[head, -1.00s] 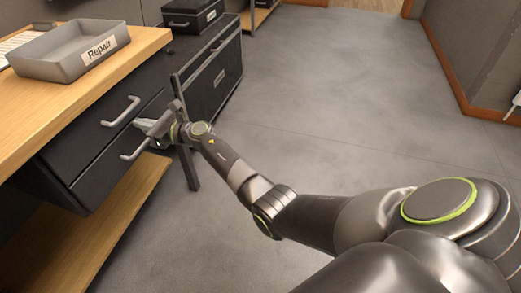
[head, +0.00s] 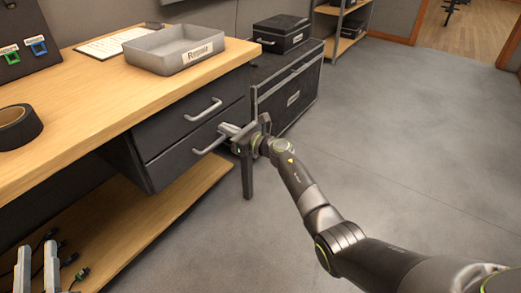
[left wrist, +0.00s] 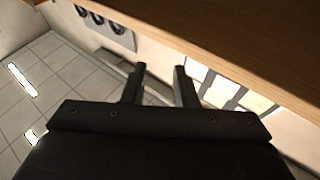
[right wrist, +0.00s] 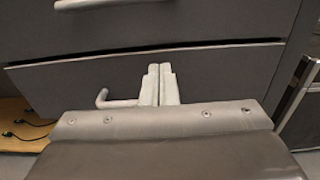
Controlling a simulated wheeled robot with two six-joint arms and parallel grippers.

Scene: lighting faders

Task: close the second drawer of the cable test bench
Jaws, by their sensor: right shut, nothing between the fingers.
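The cable test bench (head: 105,125) has two dark drawers under its wooden top. The second drawer (head: 172,168) is the lower one, with a grey bar handle (head: 208,146). Its front looks about level with the upper drawer (head: 178,127); a small remaining gap is hard to judge. My right gripper (head: 228,131) is shut and empty, its fingertips at the second drawer's front beside the handle. In the right wrist view the shut fingers (right wrist: 160,80) stand just right of the handle's end (right wrist: 103,98); contact cannot be told. My left gripper (left wrist: 157,72) is open and empty, near a wooden edge; its fingers (head: 38,268) show low left.
A grey tray labelled Repair (head: 170,50) and black tape (head: 18,126) are on the bench top. Cables lie on the lower shelf (head: 140,225). The floor at right is clear.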

